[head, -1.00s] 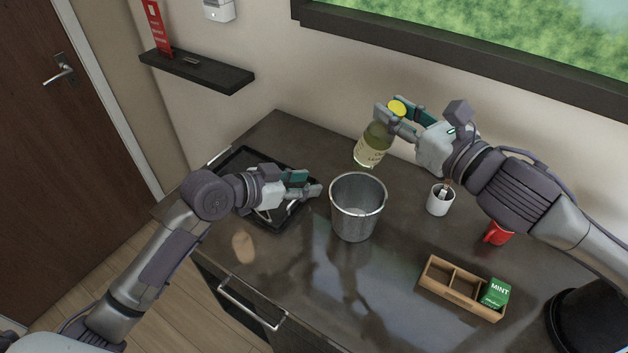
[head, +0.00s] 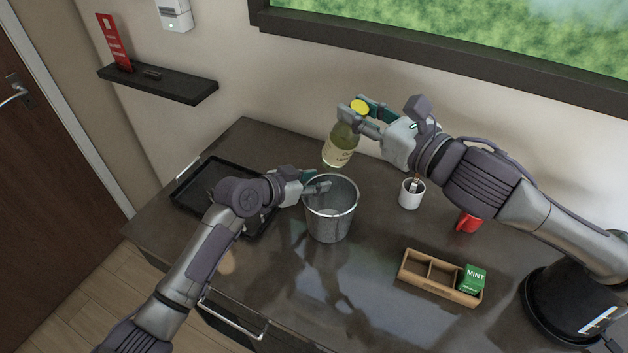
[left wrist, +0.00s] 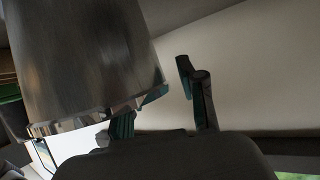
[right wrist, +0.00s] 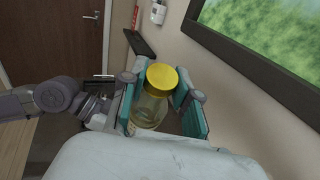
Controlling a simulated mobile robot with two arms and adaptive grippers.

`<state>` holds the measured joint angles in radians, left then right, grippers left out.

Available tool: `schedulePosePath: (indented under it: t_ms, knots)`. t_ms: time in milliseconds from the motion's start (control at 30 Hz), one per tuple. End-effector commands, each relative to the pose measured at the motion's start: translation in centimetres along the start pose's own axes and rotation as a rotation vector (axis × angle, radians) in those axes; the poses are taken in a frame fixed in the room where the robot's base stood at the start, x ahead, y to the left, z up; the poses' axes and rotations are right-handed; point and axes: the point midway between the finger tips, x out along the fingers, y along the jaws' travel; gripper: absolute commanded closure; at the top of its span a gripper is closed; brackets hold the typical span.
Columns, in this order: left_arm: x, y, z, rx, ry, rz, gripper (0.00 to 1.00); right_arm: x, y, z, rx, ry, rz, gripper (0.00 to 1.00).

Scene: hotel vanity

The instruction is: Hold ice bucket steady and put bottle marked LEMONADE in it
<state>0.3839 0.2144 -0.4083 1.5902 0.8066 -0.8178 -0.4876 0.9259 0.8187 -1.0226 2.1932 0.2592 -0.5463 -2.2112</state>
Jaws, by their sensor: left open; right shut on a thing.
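The ice bucket (head: 331,215) is a grey metal pail standing upright and empty on the dark counter. My left gripper (head: 318,183) is open at the bucket's left rim; in the left wrist view the bucket wall (left wrist: 85,60) fills the left side, by one finger. My right gripper (head: 360,118) is shut on a bottle (head: 341,147) with a yellow cap, greenish contents and a pale label, held tilted above the counter behind the bucket. The label text is too small to read. In the right wrist view the yellow cap (right wrist: 162,77) sits between the fingers.
A black tray (head: 190,196) lies left of the bucket, partly behind my left arm. A white cup (head: 409,194), a red mug (head: 467,222), a wooden box (head: 425,281) with a green MINT packet (head: 473,278) and a black kettle (head: 565,305) stand to the right.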

Motion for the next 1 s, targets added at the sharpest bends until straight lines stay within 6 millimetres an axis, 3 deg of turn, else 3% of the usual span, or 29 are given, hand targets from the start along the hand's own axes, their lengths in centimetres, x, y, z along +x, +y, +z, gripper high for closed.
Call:
schedulePosePath:
  t_ms: [133, 300, 400, 733, 1000]
  knots:
    - [0.0, 0.0, 0.0, 0.0, 0.0, 0.0, 0.6, 0.0, 0.0, 0.1, -0.001, -0.003, 0.001, 1.0]
    - [0.0, 0.0, 0.0, 0.0, 0.0, 0.0, 0.88, 0.0, 0.0, 0.1, -0.001, -0.003, 0.001, 1.0]
    - [0.0, 0.0, 0.0, 0.0, 0.0, 0.0, 1.0, 0.0, 0.0, 0.1, -0.001, -0.003, 0.001, 1.0]
    - [0.0, 0.0, 0.0, 0.0, 0.0, 0.0, 1.0, 0.0, 0.0, 0.0, -0.001, -0.003, 0.001, 1.0]
    - [0.0, 0.0, 0.1, 0.001, -0.001, -0.001, 1.0, 0.1, 0.0, -1.8, 0.001, -0.002, 0.0, 1.0]
